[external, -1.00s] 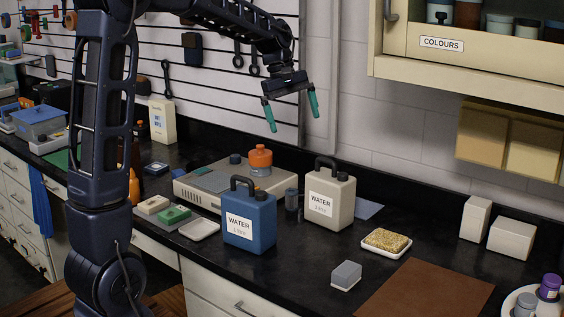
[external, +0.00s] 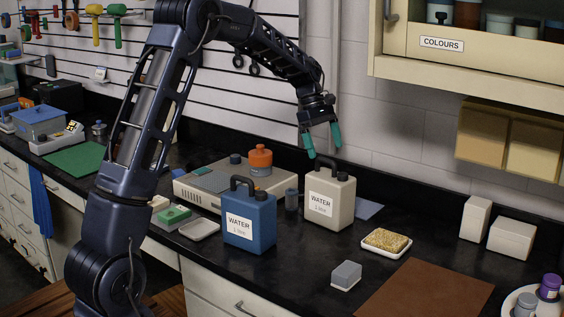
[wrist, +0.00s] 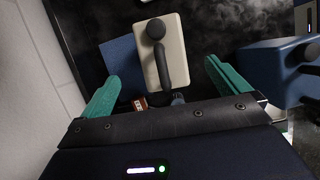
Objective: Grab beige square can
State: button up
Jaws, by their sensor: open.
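The beige square can (external: 330,203) stands upright on the black counter, with a dark handle, a dark cap and a white "WATER" label. My gripper (external: 323,156) is above it, open and empty, with its green fingers pointing down close over the handle. In the wrist view the beige can (wrist: 142,50) shows from above, ahead of and between the spread fingers of my gripper (wrist: 160,76). No contact with the can is visible.
A blue water can (external: 250,222) stands close to the left of the beige can; it also shows in the wrist view (wrist: 272,72). A sponge on a white dish (external: 386,242) and a grey block (external: 346,275) lie to the right. A grey device (external: 195,187) with an orange-topped bottle stands behind left.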

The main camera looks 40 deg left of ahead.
aim_at(330, 175)
jog(key=x, duration=0.3)
jog(key=shift+a+x, duration=0.25)
jog(key=shift+x, duration=1.05)
jog(key=shift+a+x, duration=0.2)
jog(key=shift+x, duration=1.15)
jog(key=shift+f, duration=0.15)
jog(key=shift+c, duration=0.2)
jog(key=c, duration=1.8)
jog(key=shift+c, duration=1.1)
